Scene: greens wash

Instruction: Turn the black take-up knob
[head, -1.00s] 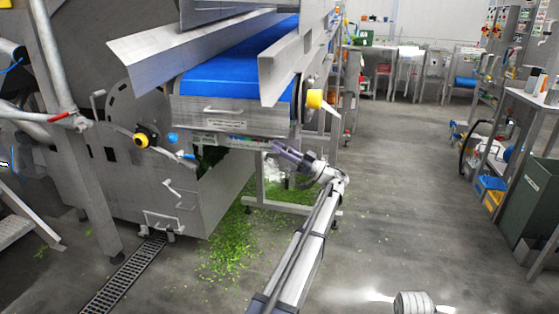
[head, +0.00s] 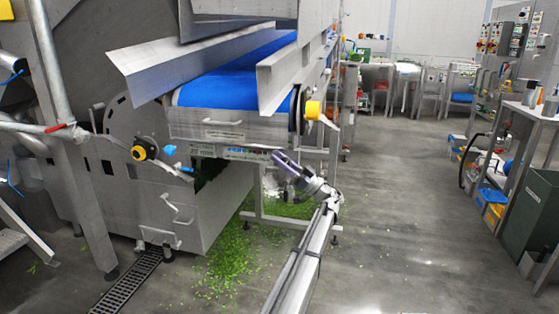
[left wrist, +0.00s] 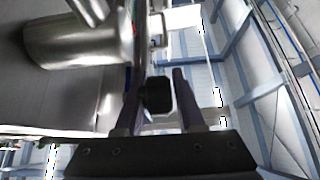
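The black take-up knob (left wrist: 158,95) shows in the left wrist view as a dark rounded block. It appears between the two fingers of my left gripper (left wrist: 158,80), with a visible gap on the right finger's side. I cannot tell how deep it sits between them. In the head view my left gripper (head: 280,160) is in front of the conveyor's lower frame, under the blue belt (head: 235,78). The knob cannot be made out there. My left gripper is open. My right gripper is out of view.
A yellow knob (head: 313,109) sticks out at the conveyor's right end, above my gripper. A yellow and black knob (head: 145,150) is on the left side panel. Scattered greens (head: 235,250) lie on the floor. The aisle to the right is clear.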

